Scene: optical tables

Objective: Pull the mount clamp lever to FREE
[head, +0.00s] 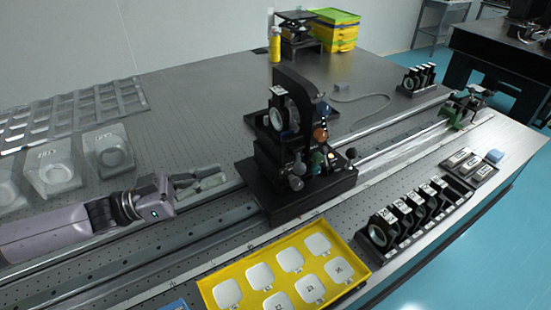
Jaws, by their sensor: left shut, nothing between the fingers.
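A black optical mount (290,110) stands upright on a dark carriage (312,198) on the long rail in the middle of the table. Several knobs stick out of its front: an orange knob (320,134), green and pale ones lower down, and a small black ball end (351,153) on the right. I cannot tell which is the clamp lever, and no FREE marking is readable. My left gripper (222,178) is shut and empty, left of the carriage and apart from it. My right gripper is out of view.
A yellow tray (208,287) with white lidded wells lies in front. A row of black lens holders (412,213) stands at right front. Clear containers (108,150) sit at left behind my arm. A green-based device (455,115) is at the rail's far right. Open table lies behind the mount.

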